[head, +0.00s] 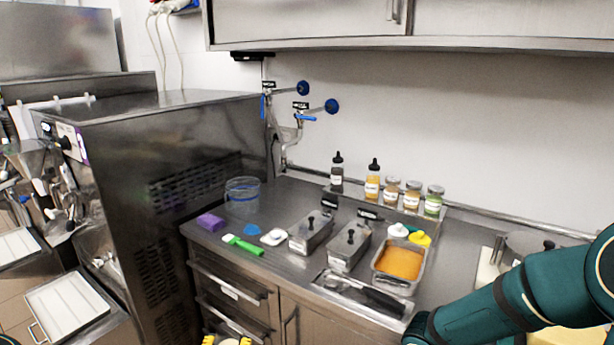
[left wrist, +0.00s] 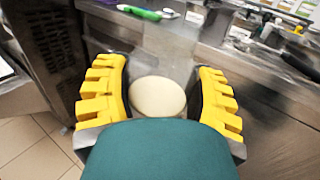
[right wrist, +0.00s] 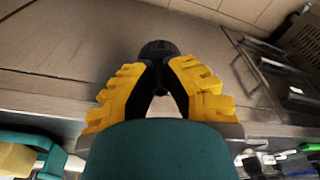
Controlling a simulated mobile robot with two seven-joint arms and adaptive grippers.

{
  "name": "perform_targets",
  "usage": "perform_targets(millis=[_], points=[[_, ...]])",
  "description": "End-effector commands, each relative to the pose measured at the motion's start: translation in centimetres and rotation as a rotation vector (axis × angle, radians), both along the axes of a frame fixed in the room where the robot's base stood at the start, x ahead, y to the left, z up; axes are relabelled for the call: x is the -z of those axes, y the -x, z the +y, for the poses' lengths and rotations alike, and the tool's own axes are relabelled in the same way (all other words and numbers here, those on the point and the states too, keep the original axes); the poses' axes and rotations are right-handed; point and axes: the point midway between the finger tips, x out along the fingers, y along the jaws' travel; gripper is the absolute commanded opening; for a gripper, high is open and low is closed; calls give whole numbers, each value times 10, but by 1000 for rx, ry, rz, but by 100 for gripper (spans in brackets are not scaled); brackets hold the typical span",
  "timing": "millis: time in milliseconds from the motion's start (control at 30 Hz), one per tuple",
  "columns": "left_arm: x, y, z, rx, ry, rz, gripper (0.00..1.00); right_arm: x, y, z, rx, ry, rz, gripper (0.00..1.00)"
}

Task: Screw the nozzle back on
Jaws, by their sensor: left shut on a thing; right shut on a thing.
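My left gripper (head: 228,341) shows only as yellow fingertips at the bottom edge of the head view, around something pale. In the left wrist view its fingers (left wrist: 160,92) are wide apart and shut on a round cream-coloured thing (left wrist: 157,97); a pale, see-through area lies just beyond it. I cannot tell what the whole thing is. In the right wrist view my right gripper (right wrist: 160,84) is shut on a small black ridged round part (right wrist: 158,50), which looks like the nozzle. The nozzle and the cream-coloured thing are not seen together in any view.
The steel counter (head: 270,258) holds a clear bucket (head: 242,192), a green-handled tool (head: 243,245), two lidded steel containers (head: 311,233), a tray of orange contents (head: 400,262) and several bottles and jars behind. A tall steel machine (head: 150,180) stands left.

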Motion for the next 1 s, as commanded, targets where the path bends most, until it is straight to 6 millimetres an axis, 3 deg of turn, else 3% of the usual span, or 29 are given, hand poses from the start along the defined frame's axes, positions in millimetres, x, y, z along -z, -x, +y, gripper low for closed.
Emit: perform_targets(millis=[100, 200, 767, 867, 1000], points=[[9, 5, 3, -21, -1, 3, 15, 6, 12, 20, -108, 1, 0, 0], [11, 7, 4, -29, -3, 3, 15, 8, 16, 26, -145, 1, -1, 0], [12, 7, 3, -21, -3, 2, 15, 8, 16, 26, -147, 1, -1, 0], [13, 8, -6, 19, -2, 2, 15, 8, 17, 26, -147, 1, -1, 0], [17, 12, -31, 147, -3, 1, 15, 8, 17, 26, -146, 2, -1, 0]])
